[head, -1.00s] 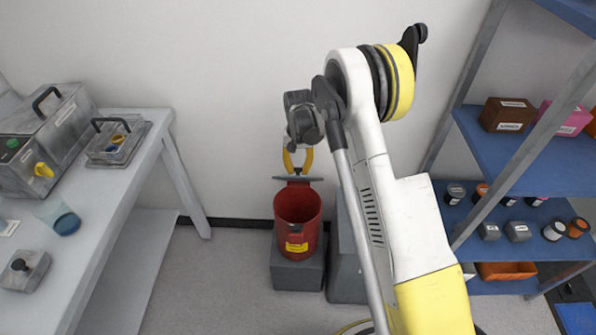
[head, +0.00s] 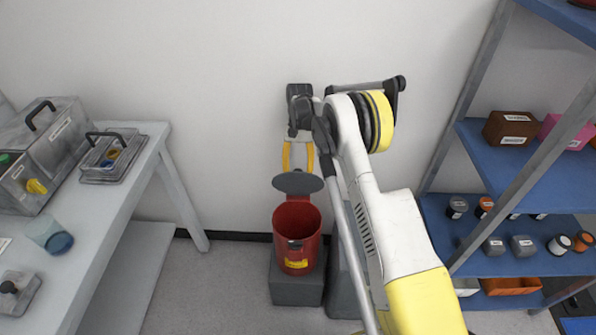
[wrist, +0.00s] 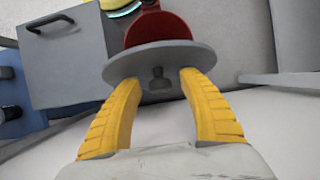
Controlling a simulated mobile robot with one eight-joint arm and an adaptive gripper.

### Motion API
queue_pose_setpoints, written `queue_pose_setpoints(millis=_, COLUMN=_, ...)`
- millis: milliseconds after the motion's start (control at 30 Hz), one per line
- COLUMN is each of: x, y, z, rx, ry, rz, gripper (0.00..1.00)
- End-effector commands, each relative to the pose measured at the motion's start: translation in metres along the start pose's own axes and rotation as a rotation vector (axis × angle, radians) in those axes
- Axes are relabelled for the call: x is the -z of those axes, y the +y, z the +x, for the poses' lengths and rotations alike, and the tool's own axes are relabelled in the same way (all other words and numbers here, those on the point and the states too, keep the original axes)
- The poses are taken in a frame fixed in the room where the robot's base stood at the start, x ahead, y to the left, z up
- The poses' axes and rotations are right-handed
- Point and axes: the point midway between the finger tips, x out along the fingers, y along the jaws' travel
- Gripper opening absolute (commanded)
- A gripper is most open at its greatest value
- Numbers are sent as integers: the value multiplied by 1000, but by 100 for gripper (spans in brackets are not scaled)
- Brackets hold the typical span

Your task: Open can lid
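The red can (head: 296,240) stands on a grey block against the wall, with its mouth uncovered and its inside visible. Its round grey lid (head: 298,184) is raised at the back rim, its face turned toward the head camera. In the wrist view the lid (wrist: 160,58) shows its other face with a small knob (wrist: 158,80). My gripper (head: 298,165) is just above and behind the lid, its yellow fingers spread apart. In the wrist view my gripper (wrist: 157,82) has one finger on each side of the knob, with gaps between; fingertip contact with the lid is unclear.
A taller grey box (head: 346,270) stands right of the can, partly behind my arm. A workbench (head: 140,165) with instruments and a blue-tinted beaker (head: 50,236) is at left. A blue shelf rack (head: 520,185) with jars is at right. Floor left of the can is clear.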

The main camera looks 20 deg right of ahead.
Motion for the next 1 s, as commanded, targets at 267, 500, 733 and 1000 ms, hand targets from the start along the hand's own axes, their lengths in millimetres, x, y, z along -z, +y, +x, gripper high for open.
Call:
queue_pose_setpoints(millis=267, x=-5, y=0, z=-12, rx=0, ry=0, rz=0, gripper=49)
queue_pose_setpoints(millis=500, x=-24, y=0, z=-56, rx=0, ry=0, rz=0, gripper=49)
queue_pose_setpoints(millis=733, x=-37, y=0, z=-87, rx=0, ry=0, rz=0, gripper=49)
queue_pose_setpoints(millis=1000, x=-40, y=0, z=-92, rx=0, ry=0, rz=0, gripper=49)
